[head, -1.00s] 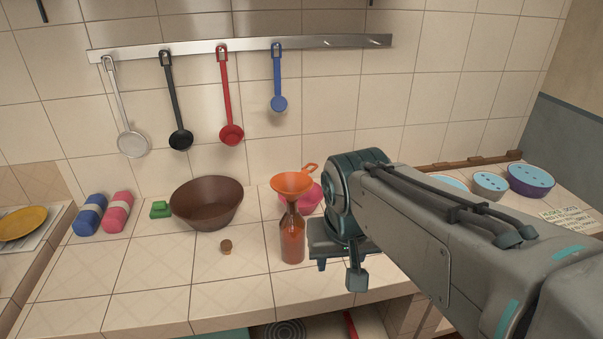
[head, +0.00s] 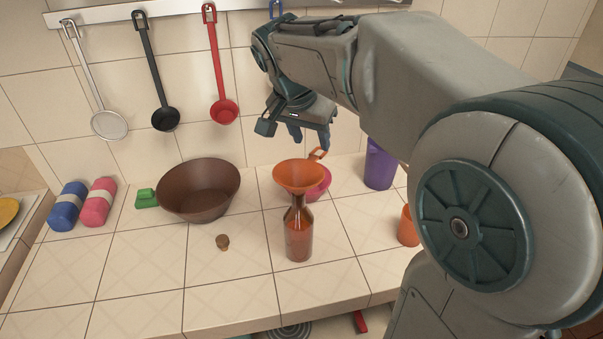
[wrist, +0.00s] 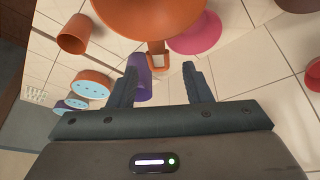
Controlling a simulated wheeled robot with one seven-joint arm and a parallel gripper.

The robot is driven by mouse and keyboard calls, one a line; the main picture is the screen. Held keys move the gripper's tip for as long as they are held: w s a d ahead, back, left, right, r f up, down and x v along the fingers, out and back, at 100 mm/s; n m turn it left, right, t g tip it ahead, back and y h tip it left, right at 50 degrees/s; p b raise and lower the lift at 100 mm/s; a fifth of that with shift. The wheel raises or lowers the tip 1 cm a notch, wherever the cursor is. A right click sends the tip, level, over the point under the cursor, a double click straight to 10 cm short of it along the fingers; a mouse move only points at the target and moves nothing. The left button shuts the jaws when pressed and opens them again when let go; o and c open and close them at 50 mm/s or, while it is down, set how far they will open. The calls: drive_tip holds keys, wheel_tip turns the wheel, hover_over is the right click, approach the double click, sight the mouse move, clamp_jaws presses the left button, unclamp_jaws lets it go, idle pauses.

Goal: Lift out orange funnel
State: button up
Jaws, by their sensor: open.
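The orange funnel (head: 299,176) sits upright in the neck of a brown glass bottle (head: 298,235) on the counter. Its loop handle (head: 318,153) points to the back right. My gripper (head: 309,140) is just above and behind the funnel, near the handle, and empty. In the wrist view my gripper (wrist: 160,75) is open, its two fingers apart. The funnel (wrist: 150,12) fills the top of that view, with its handle (wrist: 157,57) between and just beyond the fingertips. The bottle is hidden there.
A brown bowl (head: 199,190), green item (head: 147,198) and cork (head: 222,241) are left of the bottle. A pink bowl (head: 319,185) is right behind it. A purple cup (head: 379,166) and orange cup (head: 408,227) stand to the right. Ladles hang on the wall behind.

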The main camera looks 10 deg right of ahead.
sight(314, 157)
drive_tip(key=shift+x, duration=1.05)
drive_tip(key=x, duration=0.2)
drive_tip(key=s+x, duration=0.1)
drive_tip(key=x, duration=0.1)
drive_tip(key=shift+a+f+p, duration=0.1)
drive_tip(key=shift+f+p, duration=0.3)
drive_tip(key=shift+f, duration=0.05)
drive_tip(key=shift+w+f, duration=0.25)
drive_tip(key=shift+f, duration=0.2)
clamp_jaws()
